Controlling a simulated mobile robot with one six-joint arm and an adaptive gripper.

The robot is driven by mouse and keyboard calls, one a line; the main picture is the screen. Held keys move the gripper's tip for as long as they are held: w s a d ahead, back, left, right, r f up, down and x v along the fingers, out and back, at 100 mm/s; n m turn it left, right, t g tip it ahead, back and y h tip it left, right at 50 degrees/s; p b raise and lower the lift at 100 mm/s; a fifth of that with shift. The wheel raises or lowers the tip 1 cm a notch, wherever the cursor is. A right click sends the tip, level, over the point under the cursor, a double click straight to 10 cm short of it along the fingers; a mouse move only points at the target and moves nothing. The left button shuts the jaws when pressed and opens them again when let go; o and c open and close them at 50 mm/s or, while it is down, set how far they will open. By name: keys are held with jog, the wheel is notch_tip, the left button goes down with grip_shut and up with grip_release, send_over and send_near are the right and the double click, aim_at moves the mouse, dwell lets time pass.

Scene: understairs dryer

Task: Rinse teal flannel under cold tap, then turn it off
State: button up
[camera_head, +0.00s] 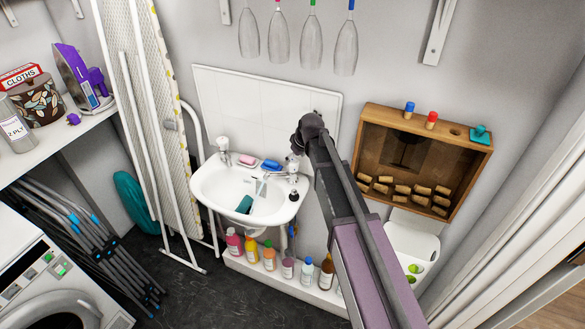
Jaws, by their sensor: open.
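The teal flannel (244,204) lies bunched in the white basin (211,190), on its front inner side. One tap (224,152) stands at the basin's back left corner. Another tap (293,177) stands at the back right, partly hidden below my arm's end. A small pale fitting (261,184) shows at the middle of the basin; I cannot tell whether water runs from it. My gripper (297,150) is above the right tap, small and largely hidden by my wrist. It is open, apart from the flannel, with nothing visible in it. Contact with the tap cannot be told.
Pink soap (247,160) and blue soap (271,165) lie on the basin's back rim. Several bottles (269,258) stand below. A wooden box (445,135) hangs to the right of my arm. An ironing board (165,110) leans at the left. Glasses (280,40) hang above.

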aim_at(293, 161)
jog(key=shift+b+x, duration=1.45)
jog(key=shift+x, duration=0.45)
jog(key=c, duration=0.9)
